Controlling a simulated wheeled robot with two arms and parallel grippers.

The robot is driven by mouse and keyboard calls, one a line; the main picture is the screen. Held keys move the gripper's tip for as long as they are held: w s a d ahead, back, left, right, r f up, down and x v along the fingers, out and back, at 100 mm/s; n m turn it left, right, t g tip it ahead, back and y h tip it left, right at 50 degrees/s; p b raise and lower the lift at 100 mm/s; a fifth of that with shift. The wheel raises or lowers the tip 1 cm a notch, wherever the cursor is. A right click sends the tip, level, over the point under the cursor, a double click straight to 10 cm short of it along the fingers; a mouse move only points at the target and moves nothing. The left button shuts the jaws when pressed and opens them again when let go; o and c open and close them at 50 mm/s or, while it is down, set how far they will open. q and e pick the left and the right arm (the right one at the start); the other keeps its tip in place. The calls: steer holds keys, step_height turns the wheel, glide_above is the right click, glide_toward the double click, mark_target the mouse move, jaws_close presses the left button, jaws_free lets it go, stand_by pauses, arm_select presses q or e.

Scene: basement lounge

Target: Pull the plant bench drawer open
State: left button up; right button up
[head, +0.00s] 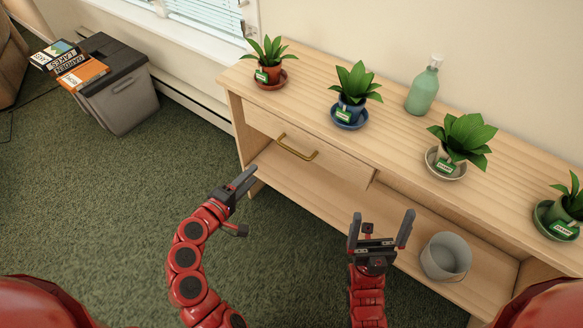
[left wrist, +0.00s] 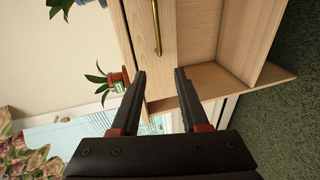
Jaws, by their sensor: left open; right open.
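The plant bench (head: 400,112) is light wood and runs along the wall. Its drawer (head: 335,164) is under the left part of the top and looks shut. A brass bar handle (head: 297,148) is on the drawer front; it also shows in the left wrist view (left wrist: 157,28). My left gripper (head: 246,202) is open and empty, in front of the bench and below and left of the handle. In the left wrist view its fingers (left wrist: 160,75) point toward the bench, apart from the handle. My right gripper (head: 382,224) is open and empty, in front of the lower shelf.
Several potted plants on saucers, one in a red pot (head: 268,73), and a green bottle (head: 422,90) stand on the bench top. A grey bucket (head: 446,257) sits on the lower shelf. A grey bin (head: 122,95) with books (head: 75,68) stands left. The carpet before the drawer is clear.

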mark_target(294, 152)
arm_select(q)
steer(key=shift+m+g+h, duration=0.4)
steer(key=shift+g+h, duration=0.1)
steer(key=shift+h, duration=0.2)
steer(key=x, duration=0.5)
steer(key=s+d+x, duration=0.1)
steer(key=x, duration=0.5)
steer(key=d+p+x, duration=0.1)
steer(key=x, duration=0.5)
steer(key=shift+s, duration=0.2)
jaws_close()
